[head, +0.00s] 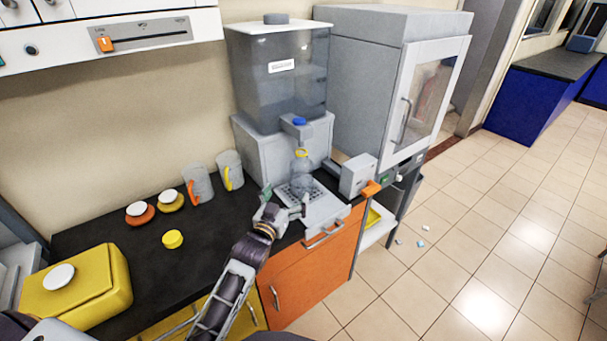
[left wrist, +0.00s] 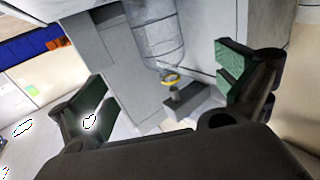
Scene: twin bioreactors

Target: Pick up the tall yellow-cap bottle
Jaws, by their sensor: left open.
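A clear bottle (head: 302,181) with a yellow ring at its neck stands upright on the dispenser's drip grate, under the blue-topped tap. In the left wrist view the bottle (left wrist: 158,42) shows upside down beyond my fingers, its yellow ring near the picture's middle. My left gripper (head: 286,198) is open just in front of the bottle, at the edge of the grate. Its two green-padded fingers (left wrist: 166,84) are spread wide with nothing between them; the bottle looks apart from them. A round yellow cap-like piece (head: 172,239) lies on the black counter. My right gripper is not in view.
The dispenser tank (head: 280,80) rises behind the bottle. A grey cabinet (head: 365,80) with a glass door stands to the right. Two grey mugs (head: 198,186) and small white-lidded jars (head: 139,214) stand at the wall. A yellow box (head: 110,290) sits front left.

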